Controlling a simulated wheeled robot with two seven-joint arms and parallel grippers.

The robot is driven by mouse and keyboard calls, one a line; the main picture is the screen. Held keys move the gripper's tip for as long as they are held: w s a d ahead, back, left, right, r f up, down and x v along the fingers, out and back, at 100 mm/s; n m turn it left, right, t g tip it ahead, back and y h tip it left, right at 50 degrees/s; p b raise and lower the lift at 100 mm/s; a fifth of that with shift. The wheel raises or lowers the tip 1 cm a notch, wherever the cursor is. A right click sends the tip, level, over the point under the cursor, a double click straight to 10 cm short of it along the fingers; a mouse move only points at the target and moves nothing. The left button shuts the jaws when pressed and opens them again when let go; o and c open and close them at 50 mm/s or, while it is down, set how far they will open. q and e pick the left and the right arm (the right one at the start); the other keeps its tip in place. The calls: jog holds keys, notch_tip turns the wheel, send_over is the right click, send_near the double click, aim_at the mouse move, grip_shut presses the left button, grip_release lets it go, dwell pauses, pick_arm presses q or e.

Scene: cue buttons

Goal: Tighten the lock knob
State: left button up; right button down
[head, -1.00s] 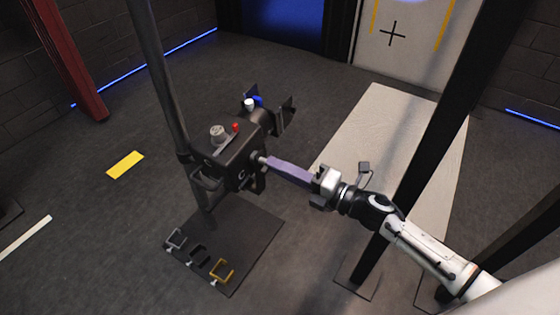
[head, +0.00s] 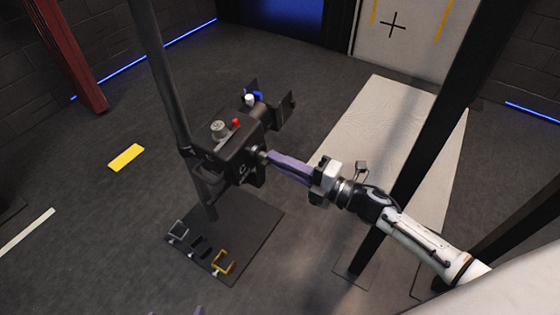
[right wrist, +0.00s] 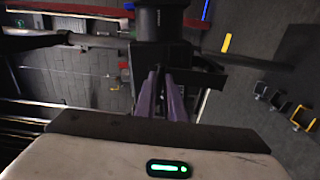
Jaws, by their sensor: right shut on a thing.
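A dark spotlight-like unit (head: 232,160) is mounted on a grey upright pole. The lock knob (head: 261,156) is a small, light grey piece on its right side, mostly hidden by my fingers. My right gripper (head: 268,156) reaches in from the right with long purple fingers, shut on the knob. In the right wrist view the two purple fingers (right wrist: 167,80) run up to the dark housing (right wrist: 162,52), and the knob is hidden between their tips. Purple tips of my left gripper (head: 198,311) just show at the bottom edge of the head view; its jaw state is unclear.
A grey dial (head: 218,130) and a red button (head: 236,122) sit on top of the unit. A dark floor plate (head: 258,222) holds several small clamps, one yellow (head: 223,263). A black post (head: 420,165) stands close behind my right arm.

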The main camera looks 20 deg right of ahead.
jog(key=c, duration=1.8)
grip_release()
jog(key=shift+c, duration=0.2)
jog(key=p+v, duration=0.1)
jog(key=v, duration=0.9)
jog(key=shift+s+d, duration=0.1)
jog(key=shift+d, duration=0.05)
